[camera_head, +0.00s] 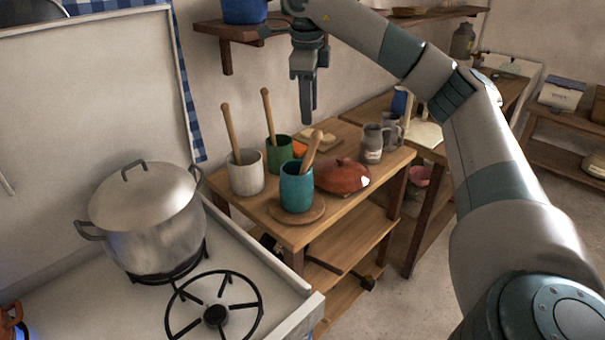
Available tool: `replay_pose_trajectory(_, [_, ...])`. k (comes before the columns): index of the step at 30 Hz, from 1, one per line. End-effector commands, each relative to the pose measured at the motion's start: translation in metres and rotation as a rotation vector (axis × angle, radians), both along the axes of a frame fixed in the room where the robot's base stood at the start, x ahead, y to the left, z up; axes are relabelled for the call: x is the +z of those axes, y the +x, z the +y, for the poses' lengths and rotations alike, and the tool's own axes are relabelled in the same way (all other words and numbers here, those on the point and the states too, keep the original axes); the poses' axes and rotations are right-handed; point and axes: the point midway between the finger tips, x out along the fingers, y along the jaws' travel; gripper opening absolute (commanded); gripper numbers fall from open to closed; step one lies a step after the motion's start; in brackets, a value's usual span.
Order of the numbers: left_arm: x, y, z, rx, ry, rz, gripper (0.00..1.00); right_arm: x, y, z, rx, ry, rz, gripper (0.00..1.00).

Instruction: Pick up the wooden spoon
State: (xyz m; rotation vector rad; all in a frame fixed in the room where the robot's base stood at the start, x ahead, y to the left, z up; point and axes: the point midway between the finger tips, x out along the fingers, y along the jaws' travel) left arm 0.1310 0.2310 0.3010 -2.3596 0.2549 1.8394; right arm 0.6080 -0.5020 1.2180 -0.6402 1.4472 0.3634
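Three wooden handles stand up out of cups on the small wooden table. One handle (230,133) leans in a white cup (247,178), one (268,116) in a green cup (279,157), and one (311,149) in a teal cup (296,192). The lower ends are hidden in the cups, so I cannot tell which is the wooden spoon. My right gripper (307,119) points down above the table, apart from the handles, and appears just above the teal cup's handle. Its fingers look side-on, and their gap cannot be made out. My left gripper is not in view.
The teal cup stands on a round wooden board (318,212). A red lidded dish (342,176) and grey jugs (373,143) stand to its right. A large lidded pot (150,225) is on the stove at left. A wall shelf (228,31) with a blue pot is behind my gripper.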

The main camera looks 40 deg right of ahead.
Motion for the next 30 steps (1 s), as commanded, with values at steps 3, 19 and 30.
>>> replay_pose_trajectory(3, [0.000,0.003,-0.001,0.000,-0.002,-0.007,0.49,-0.006,0.001,0.000,0.002,0.001,0.002,0.37])
replay_pose_trajectory(19, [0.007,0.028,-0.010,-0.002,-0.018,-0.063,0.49,-0.063,0.006,-0.009,0.000,0.001,0.006,0.37])
replay_pose_trajectory(30, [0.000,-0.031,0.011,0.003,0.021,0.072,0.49,-0.113,0.012,-0.017,0.001,0.001,0.002,0.37])
